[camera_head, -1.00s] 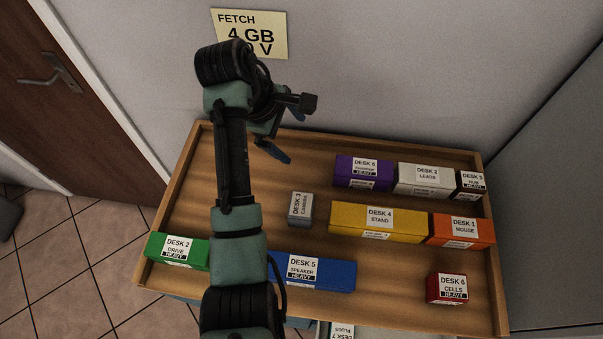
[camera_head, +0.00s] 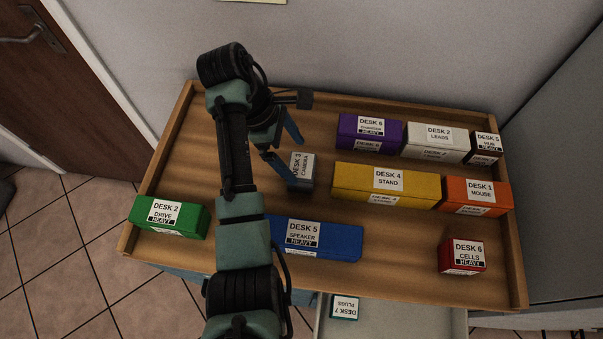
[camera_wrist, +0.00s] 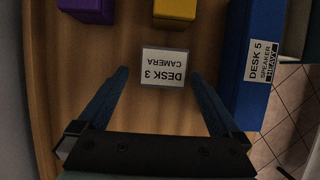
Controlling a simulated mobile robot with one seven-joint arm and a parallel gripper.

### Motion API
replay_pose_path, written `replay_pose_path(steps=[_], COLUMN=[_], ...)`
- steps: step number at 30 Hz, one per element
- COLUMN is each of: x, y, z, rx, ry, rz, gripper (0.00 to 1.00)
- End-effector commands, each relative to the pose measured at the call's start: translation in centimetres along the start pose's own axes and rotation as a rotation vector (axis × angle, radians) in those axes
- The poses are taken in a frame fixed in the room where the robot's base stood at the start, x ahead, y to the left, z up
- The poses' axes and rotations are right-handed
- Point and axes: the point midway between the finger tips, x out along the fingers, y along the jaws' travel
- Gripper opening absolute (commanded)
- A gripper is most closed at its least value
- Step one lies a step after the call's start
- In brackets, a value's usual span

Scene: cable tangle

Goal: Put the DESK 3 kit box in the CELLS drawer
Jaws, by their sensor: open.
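The DESK 3 kit box, a small grey box labelled CAMERA (camera_head: 303,168), sits on the wooden tabletop left of the yellow box. In the wrist view the DESK 3 box (camera_wrist: 163,68) lies just ahead of and between the two blue fingertips. My gripper (camera_head: 292,158) is open, with its fingers near the box's left side; it also shows open and empty in the wrist view (camera_wrist: 159,74). A drawer (camera_head: 390,322) stands pulled out below the table's front edge, with a DESK 7 PLUGS box (camera_head: 345,307) in it. No drawer label reading CELLS is visible.
A blue DESK 5 box (camera_head: 318,240) and green DESK 2 box (camera_head: 169,217) stand near the front. Yellow DESK 4 (camera_head: 385,185), orange DESK 1 (camera_head: 477,195), purple DESK 6 (camera_head: 369,132), white DESK 2 (camera_head: 436,143) and red DESK 6 (camera_head: 462,256) boxes stand to the right.

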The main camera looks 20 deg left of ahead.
Motion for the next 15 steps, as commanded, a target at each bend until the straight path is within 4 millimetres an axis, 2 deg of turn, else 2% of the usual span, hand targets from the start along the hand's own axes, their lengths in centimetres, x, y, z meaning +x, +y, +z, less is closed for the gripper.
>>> replay_pose_path(steps=[9,15], x=[4.3,5.1], y=[-0.5,-0.5], z=[-0.1,-0.1], rx=[-0.001,-0.001], ry=[0.000,0.000], rz=[-0.004,-0.002], gripper=[1.00,1.00])
